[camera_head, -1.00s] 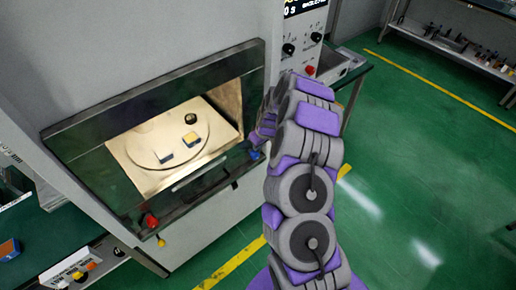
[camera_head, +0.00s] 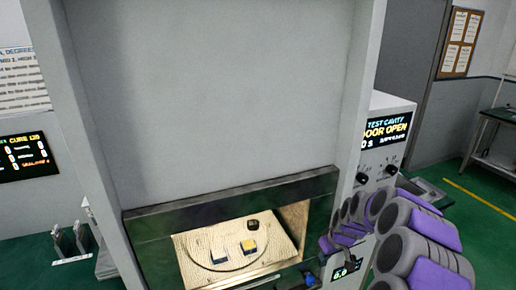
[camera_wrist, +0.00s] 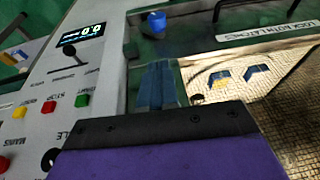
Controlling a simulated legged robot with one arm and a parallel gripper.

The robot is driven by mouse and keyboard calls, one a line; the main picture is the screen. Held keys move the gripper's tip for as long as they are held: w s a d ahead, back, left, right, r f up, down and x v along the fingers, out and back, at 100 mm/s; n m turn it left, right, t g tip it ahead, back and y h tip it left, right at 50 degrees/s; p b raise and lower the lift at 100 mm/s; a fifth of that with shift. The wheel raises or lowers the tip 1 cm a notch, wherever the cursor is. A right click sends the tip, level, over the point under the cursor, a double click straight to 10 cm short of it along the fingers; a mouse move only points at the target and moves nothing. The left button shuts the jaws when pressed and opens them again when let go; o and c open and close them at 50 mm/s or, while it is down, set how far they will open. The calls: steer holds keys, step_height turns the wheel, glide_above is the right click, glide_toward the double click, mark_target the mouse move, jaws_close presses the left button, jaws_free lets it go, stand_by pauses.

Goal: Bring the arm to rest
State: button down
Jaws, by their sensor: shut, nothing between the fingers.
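My arm, grey and purple, enters at the lower right of the head view. My gripper (camera_wrist: 160,84) is shut and empty in the wrist view, its blue-grey fingers together beside the lit cavity. In the head view the gripper end lies by the cavity's right edge and is partly hidden by my arm. The lit microwave cavity (camera_head: 291,222) is open, and the display (camera_head: 388,130) reads "DOOR OPEN". Two small blocks, one dark blue and white (camera_head: 221,252) and one yellow-topped (camera_head: 249,246), and a dark round piece (camera_head: 253,224) sit inside on the plate.
A control panel with buttons, including a red one (camera_wrist: 48,107) and a green one (camera_wrist: 82,100), is close to the gripper in the wrist view. A bench (camera_head: 495,117) stands at the far right. Green floor (camera_head: 485,215) is open on the right.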

steer(key=s+a+r+g+b, duration=0.2)
steer(key=s+a+r, duration=0.9)
steer(key=s+a, duration=0.4)
steer(key=s+r+m+g+h+b, duration=0.1)
steer(key=s+m+g, duration=0.1)
steer(key=s, duration=2.5)
steer(key=shift+s+d+r+m+g+h+b, duration=0.2)
steer(key=shift+r+m+g+h+b, duration=0.15)
steer(key=shift+m, duration=0.35)
steer(key=c, duration=1.8)
jaws_free()
